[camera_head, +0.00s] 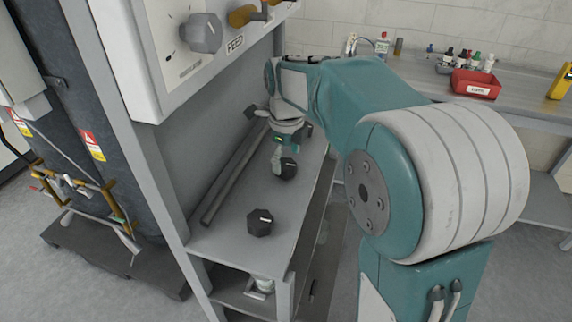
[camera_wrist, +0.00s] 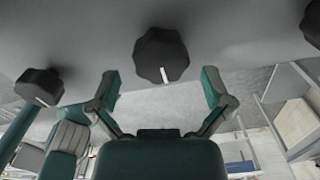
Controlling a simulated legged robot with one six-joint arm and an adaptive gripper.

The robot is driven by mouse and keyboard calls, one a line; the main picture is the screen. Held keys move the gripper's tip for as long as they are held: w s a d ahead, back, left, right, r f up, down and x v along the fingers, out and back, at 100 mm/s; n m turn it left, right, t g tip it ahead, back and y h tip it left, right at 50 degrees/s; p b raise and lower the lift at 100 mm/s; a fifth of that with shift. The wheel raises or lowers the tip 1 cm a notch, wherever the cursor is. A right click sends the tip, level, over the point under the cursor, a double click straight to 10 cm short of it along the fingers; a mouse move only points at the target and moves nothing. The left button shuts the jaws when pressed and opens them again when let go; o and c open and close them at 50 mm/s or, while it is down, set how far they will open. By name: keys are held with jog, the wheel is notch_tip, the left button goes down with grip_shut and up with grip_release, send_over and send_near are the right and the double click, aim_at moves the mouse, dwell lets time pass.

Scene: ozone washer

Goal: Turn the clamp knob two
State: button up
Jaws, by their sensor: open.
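Several black lobed clamp knobs, with white marks, sit along a grey ledge. In the head view the nearest knob (camera_head: 260,222) stands clear, and a second knob (camera_head: 288,168) is just beside my gripper tips. My gripper (camera_head: 277,160) points down over the ledge. In the wrist view one knob (camera_wrist: 162,54) is centred ahead of my open gripper (camera_wrist: 160,80), between the lines of its two fingers, with nothing held. Its white mark points toward the bottom of the picture. Another knob (camera_wrist: 40,87) is at left. No readable number shows which is knob two.
Two grey bars (camera_head: 232,176) lie along the ledge (camera_head: 222,238) left of the knobs. A control panel with a FEED label (camera_head: 236,45) and grey dial (camera_head: 201,33) overhangs it. Another knob (camera_wrist: 313,24) is at the wrist view's right edge.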

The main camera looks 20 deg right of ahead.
jog(key=shift+f, duration=0.85)
jog(key=shift+d+f, duration=0.15)
jog(key=c, duration=1.1)
